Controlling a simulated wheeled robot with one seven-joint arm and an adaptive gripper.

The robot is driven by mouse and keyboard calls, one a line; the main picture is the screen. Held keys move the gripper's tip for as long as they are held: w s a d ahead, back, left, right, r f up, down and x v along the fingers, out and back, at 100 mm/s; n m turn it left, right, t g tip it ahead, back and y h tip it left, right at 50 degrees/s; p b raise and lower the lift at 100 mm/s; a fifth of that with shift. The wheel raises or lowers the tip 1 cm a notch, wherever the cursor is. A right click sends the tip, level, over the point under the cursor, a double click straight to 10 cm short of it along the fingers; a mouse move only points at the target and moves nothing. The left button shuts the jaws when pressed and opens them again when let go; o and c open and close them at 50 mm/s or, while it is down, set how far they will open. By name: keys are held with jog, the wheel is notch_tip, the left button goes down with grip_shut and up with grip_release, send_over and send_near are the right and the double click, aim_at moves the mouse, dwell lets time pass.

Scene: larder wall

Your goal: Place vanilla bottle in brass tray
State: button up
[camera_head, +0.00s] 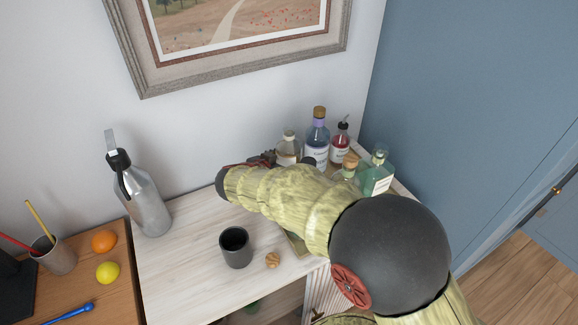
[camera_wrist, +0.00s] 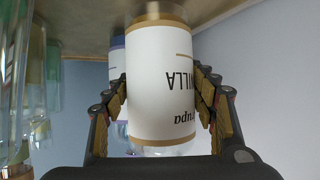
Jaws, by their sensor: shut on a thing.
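The vanilla bottle (camera_wrist: 162,90) fills the middle of the wrist view, with a white, gold-edged label reading upside down there. My gripper (camera_wrist: 160,82) is shut on it, one finger on each side. In the head view a clear bottle with a pale stopper (camera_head: 288,148), apparently the vanilla bottle, shows beside my gripper (camera_head: 264,159), which my arm largely hides. I cannot tell whether the vanilla bottle's base touches a surface.
A purple-necked bottle (camera_head: 317,136), a red bottle (camera_head: 340,146) and a green bottle (camera_head: 377,174) crowd the back right. A dark cup (camera_head: 235,248) and a wooden stopper (camera_head: 273,260) stand in front. A metal flask (camera_head: 143,195) stands left. The cabinet top between flask and cup is clear.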

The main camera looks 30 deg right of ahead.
jog(key=shift+f, duration=0.5)
jog(key=shift+f, duration=0.15)
jog(key=o, duration=1.9)
jog(key=shift+s+a+r, duration=0.1)
jog(key=shift+a+r, duration=0.1)
jog(key=shift+r, duration=0.05)
jog(key=p+v, duration=0.2)
jog(key=v, duration=0.9)
jog(key=shift+s+a, duration=0.15)
jog(key=shift+a, duration=0.05)
